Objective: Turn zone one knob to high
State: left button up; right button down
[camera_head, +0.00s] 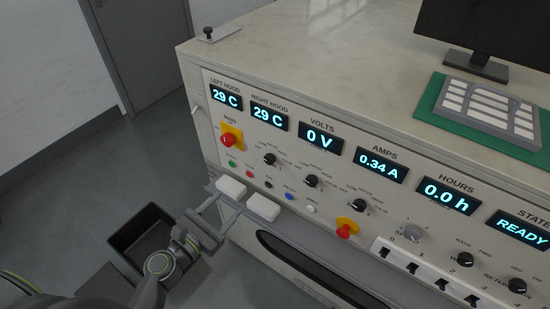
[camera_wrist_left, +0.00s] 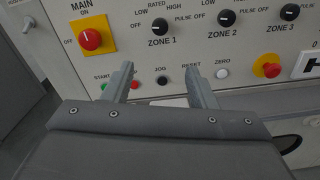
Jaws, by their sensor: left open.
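The zone one knob (camera_wrist_left: 159,26) is a round black knob on the cream panel, above the "ZONE 1" label, with OFF, LOW, RATED, HIGH and PULSE marks around it. Its exact pointer setting is too small to tell. In the head view the knob (camera_head: 269,159) is the leftmost of three similar ones. My left gripper (camera_head: 226,205) is open and empty in front of the panel, below the knob and apart from it. In the wrist view its fingers (camera_wrist_left: 160,82) point toward the panel beneath the label. My right gripper is out of view.
A red main switch (camera_head: 229,138) on a yellow plate sits left of the knob, with small push buttons below. White blocks (camera_head: 263,207) lie on the ledge near my gripper. A black bin (camera_head: 150,235) stands on the floor. The zone two knob (camera_head: 311,181) is to the right.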

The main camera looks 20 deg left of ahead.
pick_arm(q)
jog(key=p, duration=0.3)
send_near(268, 163)
jog(key=x, duration=0.7)
jog(key=shift+w+r, duration=0.1)
jog(key=shift+w, duration=0.3)
jog(key=shift+w+d, duration=0.2)
jog(key=shift+w, duration=0.2)
jog(key=c, duration=1)
